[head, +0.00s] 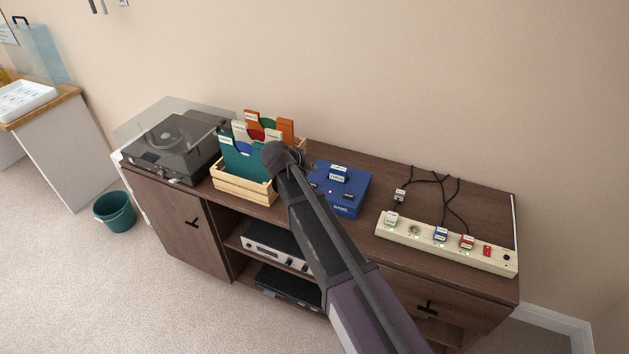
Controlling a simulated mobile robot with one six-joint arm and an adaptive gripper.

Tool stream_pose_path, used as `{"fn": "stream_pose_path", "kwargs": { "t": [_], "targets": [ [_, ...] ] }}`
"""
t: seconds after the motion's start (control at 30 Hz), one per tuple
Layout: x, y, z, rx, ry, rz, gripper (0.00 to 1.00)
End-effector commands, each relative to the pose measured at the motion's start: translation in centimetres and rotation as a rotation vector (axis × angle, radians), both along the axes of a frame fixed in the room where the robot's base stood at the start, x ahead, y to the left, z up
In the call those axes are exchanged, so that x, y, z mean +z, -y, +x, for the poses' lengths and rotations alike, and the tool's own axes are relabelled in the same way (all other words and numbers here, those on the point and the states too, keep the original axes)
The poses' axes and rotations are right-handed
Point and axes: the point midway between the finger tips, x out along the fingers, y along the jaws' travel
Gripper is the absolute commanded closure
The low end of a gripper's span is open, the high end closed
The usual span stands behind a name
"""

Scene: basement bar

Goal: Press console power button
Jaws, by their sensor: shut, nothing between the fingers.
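A blue console box (350,203) lies on top of the dark wooden sideboard (480,197), right of the record crate. Pale labels and small details show on its top and a label on its front; I cannot tell which small detail is the power button. My arm reaches up from the lower right, and its end is over the gap between the crate and the console. My gripper (298,154) is shut and empty, mostly hidden behind my wrist. The arm covers the console's left edge. I cannot tell the gripper's height above the sideboard.
A wooden crate (243,190) of record sleeves stands left of the console, with a turntable (175,145) beyond. A cream power strip (445,244) with several plugs and dark cables (440,190) lies to the right. A silver device (275,247) sits on the shelf below.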

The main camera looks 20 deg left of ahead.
Motion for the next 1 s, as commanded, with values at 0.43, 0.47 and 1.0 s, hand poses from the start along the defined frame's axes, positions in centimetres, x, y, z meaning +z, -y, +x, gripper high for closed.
{"fn": "stream_pose_path", "kwargs": {
  "t": [0.43, 0.47, 1.0],
  "targets": [
    [2.0, 0.0, 0.0, 0.0, 0.0, 0.0, 1.0],
    [2.0, 0.0, 0.0, 0.0, 0.0, 0.0, 1.0],
    [1.9, 1.1, 0.1, -0.011, -0.012, 0.001, 1.0]
  ]
}}
